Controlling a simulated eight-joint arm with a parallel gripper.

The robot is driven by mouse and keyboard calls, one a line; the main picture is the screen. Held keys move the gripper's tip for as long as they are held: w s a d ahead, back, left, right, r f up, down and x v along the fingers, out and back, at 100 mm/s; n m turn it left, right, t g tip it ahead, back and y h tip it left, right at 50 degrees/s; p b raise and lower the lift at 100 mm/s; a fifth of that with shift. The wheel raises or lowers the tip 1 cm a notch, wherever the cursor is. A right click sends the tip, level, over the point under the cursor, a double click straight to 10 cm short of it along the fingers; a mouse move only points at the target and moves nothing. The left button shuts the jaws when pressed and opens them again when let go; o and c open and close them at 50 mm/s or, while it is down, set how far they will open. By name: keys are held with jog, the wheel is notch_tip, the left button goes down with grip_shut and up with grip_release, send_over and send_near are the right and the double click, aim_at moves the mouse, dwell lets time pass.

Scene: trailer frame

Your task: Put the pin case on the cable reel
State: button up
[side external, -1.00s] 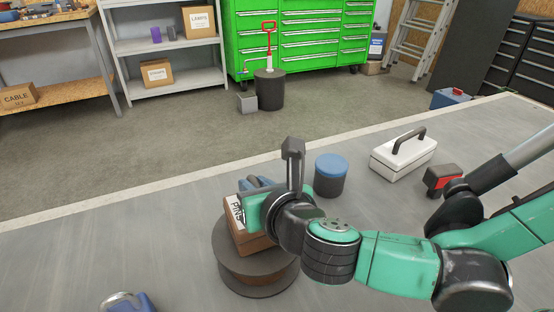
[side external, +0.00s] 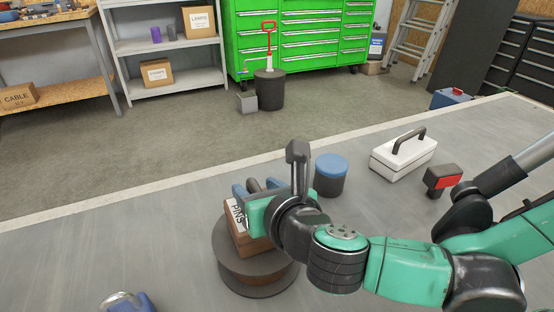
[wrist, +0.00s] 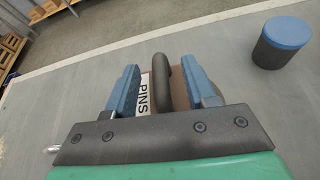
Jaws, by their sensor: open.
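The pin case (side external: 249,246), a brown box with a white PINS label and a dark handle, rests on top of the dark cable reel (side external: 258,288) in the side view. In the wrist view the case (wrist: 180,90) shows its label and handle between my fingers. My gripper (side external: 256,188) is open just above the case, with blue fingers on either side of the handle and gaps to it. The wrist view also shows my gripper (wrist: 160,85) open. My wrist hides the right part of the case, and the reel is not visible in the wrist view.
A blue-topped dark canister (side external: 331,176) stands close behind and right of the reel. A white toolbox (side external: 403,157) and a red-and-black item (side external: 442,179) are farther right. A blue-and-silver object (side external: 128,302) lies at the front left. The left of the table is clear.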

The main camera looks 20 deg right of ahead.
jog(key=v, duration=0.6)
jog(key=d+f+m+g, duration=0.1)
jog(key=d+m+g, duration=0.2)
jog(key=d+m, duration=0.8)
jog(key=d+f+m+g, duration=0.1)
jog(key=d+m+g, duration=0.2)
jog(key=d+m, duration=0.8)
jog(key=m, duration=1.3)
jog(key=shift+d, duration=0.2)
